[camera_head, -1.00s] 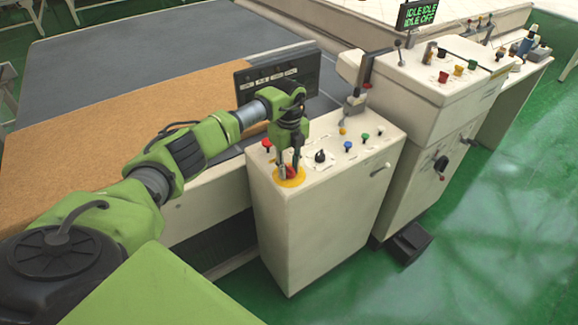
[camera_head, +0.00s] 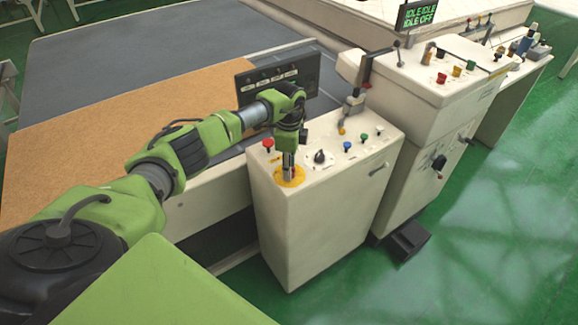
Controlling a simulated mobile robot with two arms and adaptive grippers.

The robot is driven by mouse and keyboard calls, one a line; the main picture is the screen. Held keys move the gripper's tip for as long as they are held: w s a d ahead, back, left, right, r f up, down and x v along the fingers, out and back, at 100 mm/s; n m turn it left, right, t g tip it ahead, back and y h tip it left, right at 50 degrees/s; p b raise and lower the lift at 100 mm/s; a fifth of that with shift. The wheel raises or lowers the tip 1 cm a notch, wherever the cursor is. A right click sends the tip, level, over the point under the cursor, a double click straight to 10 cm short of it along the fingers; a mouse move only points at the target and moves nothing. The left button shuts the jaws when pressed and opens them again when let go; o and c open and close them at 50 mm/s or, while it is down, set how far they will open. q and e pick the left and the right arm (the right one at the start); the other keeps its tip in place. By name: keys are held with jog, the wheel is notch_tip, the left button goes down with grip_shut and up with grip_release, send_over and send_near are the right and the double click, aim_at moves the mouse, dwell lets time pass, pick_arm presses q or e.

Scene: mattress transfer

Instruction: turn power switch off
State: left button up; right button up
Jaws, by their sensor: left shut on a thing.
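The power switch sits on a round yellow plate (camera_head: 290,178) at the near left corner of the white control cabinet (camera_head: 310,215). Its red part, seen earlier, is now hidden by my fingers. My left gripper (camera_head: 288,170) points straight down over the plate, its fingers shut on the switch and seen nearly edge-on. The switch's exact angle cannot be seen. My right gripper is not in view.
Close by on the cabinet top are a red button (camera_head: 268,145), a black knob (camera_head: 320,157) and small coloured buttons. A dark button panel (camera_head: 278,78) stands behind my wrist. A green-lettered display (camera_head: 419,14) reads IDLE and OFF. Green floor lies right.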

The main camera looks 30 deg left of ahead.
pick_arm(q)
jog(key=shift+w+n, duration=0.1)
jog(key=shift+n, duration=0.2)
jog(key=o, duration=1.1)
notch_tip(320, 180, up, 12)
dwell(0.4)
